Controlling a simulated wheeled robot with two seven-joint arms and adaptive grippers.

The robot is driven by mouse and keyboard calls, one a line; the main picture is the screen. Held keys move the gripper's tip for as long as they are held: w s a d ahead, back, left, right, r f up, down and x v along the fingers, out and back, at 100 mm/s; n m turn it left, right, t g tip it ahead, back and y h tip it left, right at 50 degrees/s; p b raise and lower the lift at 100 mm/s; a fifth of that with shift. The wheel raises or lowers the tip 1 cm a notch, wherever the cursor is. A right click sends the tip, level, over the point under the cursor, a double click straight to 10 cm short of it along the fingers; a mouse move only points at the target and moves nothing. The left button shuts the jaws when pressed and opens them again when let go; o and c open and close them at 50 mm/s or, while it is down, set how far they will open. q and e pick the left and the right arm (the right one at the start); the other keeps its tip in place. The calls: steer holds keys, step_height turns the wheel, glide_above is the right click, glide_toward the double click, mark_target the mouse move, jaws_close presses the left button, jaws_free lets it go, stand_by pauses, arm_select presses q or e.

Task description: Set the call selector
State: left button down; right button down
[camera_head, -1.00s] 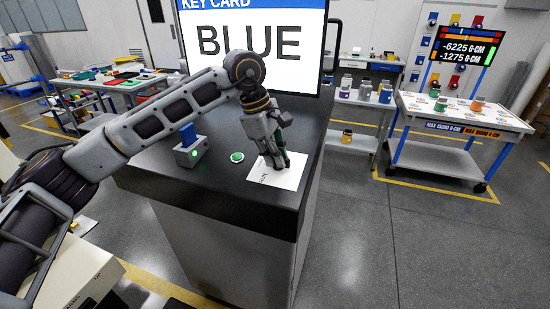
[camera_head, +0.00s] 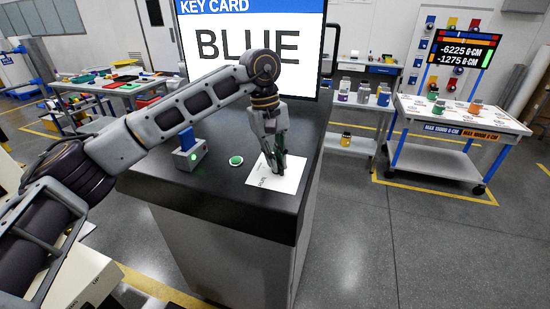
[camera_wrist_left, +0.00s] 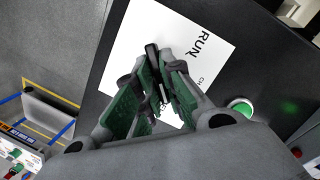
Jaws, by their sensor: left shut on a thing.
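The selector's white plate (camera_head: 288,184) lies on the dark top of the console, near its right front corner. The plate also fills the upper middle of the left wrist view (camera_wrist_left: 178,28), where the word RUN and part of another word starting with CH can be read. My left gripper (camera_head: 275,168) points down over the middle of the plate. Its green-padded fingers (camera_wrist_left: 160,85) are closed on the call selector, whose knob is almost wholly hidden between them. My right gripper is not in view.
A round green button (camera_head: 236,160) and a small grey box with a blue top (camera_head: 190,150) and a green light sit left of the plate. A screen (camera_head: 248,46) reading KEY CARD, BLUE stands behind. A wheeled bench (camera_head: 460,112) stands apart at right.

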arm_select(q)
steer(key=shift+w+r+m, duration=0.1)
steer(key=shift+m, duration=0.8)
steer(key=shift+m+y, duration=0.3)
steer(key=shift+d, duration=0.1)
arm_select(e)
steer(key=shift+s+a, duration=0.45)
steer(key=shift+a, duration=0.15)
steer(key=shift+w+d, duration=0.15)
arm_select(q)
steer(key=c, duration=1.5)
jaws_free()
steer(key=shift+c, duration=0.2)
steer(key=shift+r, duration=0.6)
step_height(320, 180, up, 11)
steer(key=w+a, duration=0.1)
steer(key=shift+f, duration=0.2)
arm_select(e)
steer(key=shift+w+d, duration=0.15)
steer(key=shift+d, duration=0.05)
